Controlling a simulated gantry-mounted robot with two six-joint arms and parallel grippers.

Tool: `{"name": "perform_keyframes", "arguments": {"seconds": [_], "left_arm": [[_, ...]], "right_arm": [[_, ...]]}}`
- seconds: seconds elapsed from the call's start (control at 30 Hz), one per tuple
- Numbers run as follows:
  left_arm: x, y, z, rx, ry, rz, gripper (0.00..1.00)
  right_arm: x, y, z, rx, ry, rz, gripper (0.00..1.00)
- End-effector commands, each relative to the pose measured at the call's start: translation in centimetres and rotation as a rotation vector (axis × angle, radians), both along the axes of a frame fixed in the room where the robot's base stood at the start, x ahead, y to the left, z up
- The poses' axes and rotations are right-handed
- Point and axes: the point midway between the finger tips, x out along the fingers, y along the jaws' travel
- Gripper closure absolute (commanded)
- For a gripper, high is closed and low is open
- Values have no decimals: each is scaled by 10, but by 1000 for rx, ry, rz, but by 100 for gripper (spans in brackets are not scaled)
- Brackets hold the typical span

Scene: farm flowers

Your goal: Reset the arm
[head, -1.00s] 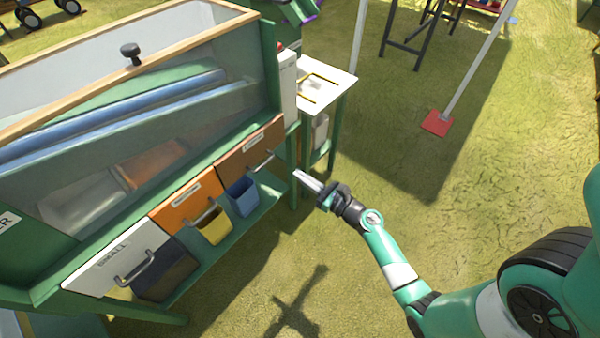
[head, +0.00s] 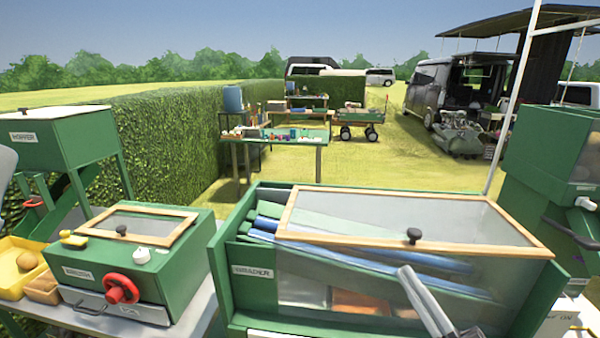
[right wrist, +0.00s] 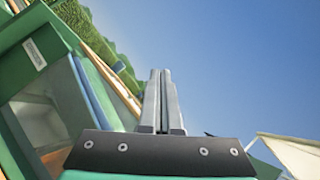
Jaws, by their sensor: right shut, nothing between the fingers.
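My right gripper (head: 408,276) shows at the bottom of the head view, in front of the grader's clear front panel. In the right wrist view its two grey fingers (right wrist: 160,75) lie side by side, closed, with nothing between them, and they point up against the sky. The green grader (head: 255,285) has a wood-framed clear lid (head: 400,215) with a black knob. Whether the gripper touches the grader cannot be told. My left gripper is out of view.
A green machine with a red handwheel (head: 122,289) stands on a table at the left, near a hopper (head: 60,140). Another green machine (head: 545,150) stands at the right. A hedge (head: 150,150), a far table (head: 275,138) and a van (head: 430,90) are behind. Open grass lies between.

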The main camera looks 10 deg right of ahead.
Motion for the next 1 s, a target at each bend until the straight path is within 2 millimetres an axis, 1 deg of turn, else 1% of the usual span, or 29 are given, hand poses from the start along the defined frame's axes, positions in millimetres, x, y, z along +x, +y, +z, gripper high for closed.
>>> {"name": "perform_keyframes", "arguments": {"seconds": [0.03, 0.07, 0.1, 0.17, 0.2, 0.27, 0.3, 0.33, 0.37, 0.4, 0.47, 0.5, 0.53, 0.57, 0.6, 0.63, 0.7, 0.77, 0.8, 0.87, 0.9, 0.97, 1.0], "left_arm": [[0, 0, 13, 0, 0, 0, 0], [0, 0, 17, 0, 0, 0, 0], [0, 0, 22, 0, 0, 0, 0], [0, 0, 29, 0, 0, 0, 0], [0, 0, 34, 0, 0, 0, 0], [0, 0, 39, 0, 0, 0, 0], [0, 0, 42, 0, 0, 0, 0], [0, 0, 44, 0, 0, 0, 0], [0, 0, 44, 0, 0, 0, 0], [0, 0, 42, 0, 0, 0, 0], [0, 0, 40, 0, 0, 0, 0], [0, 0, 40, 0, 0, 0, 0], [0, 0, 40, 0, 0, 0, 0], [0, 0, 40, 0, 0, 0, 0], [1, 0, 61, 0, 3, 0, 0], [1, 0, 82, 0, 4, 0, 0], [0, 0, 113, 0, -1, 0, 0], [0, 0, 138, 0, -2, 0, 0], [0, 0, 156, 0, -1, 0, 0], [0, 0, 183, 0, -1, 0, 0], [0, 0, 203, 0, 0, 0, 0], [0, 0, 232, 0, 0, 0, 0], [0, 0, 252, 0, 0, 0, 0]], "right_arm": [[-6, 25, 51, -123, -99, -24, 100], [-11, 38, 74, -202, -158, -53, 100], [-19, 54, 105, -310, -240, -103, 100], [-35, 74, 151, -475, -371, -211, 100], [-47, 85, 181, -585, -458, -304, 100], [-69, 95, 223, -749, -582, -478, 100], [-86, 96, 249, -865, -656, -630, 100], [-98, 93, 267, -960, -699, -764, 100], [-110, 87, 280, -1058, -722, -908, 100], [-120, 72, 288, -1189, -718, -1090, 100], [-126, 51, 287, -1391, -661, -1310, 100], [-127, 40, 285, -1524, -613, -1424, 100], [-124, 34, 283, -1625, -578, -1486, 100], [-120, 32, 280, -1717, -562, -1527, 100], [-120, 33, 303, -1768, -568, -1554, 100], [-120, 33, 324, -1761, -569, -1549, 100], [-119, 33, 353, -1758, -569, -1546, 100], [-119, 33, 378, -1757, -569, -1544, 100], [-119, 33, 395, -1757, -569, -1544, 100], [-119, 33, 423, -1757, -569, -1543, 100], [-119, 33, 442, -1757, -569, -1543, 100], [-119, 33, 472, -1757, -569, -1543, 100], [-119, 33, 491, -1756, -569, -1543, 100]]}}
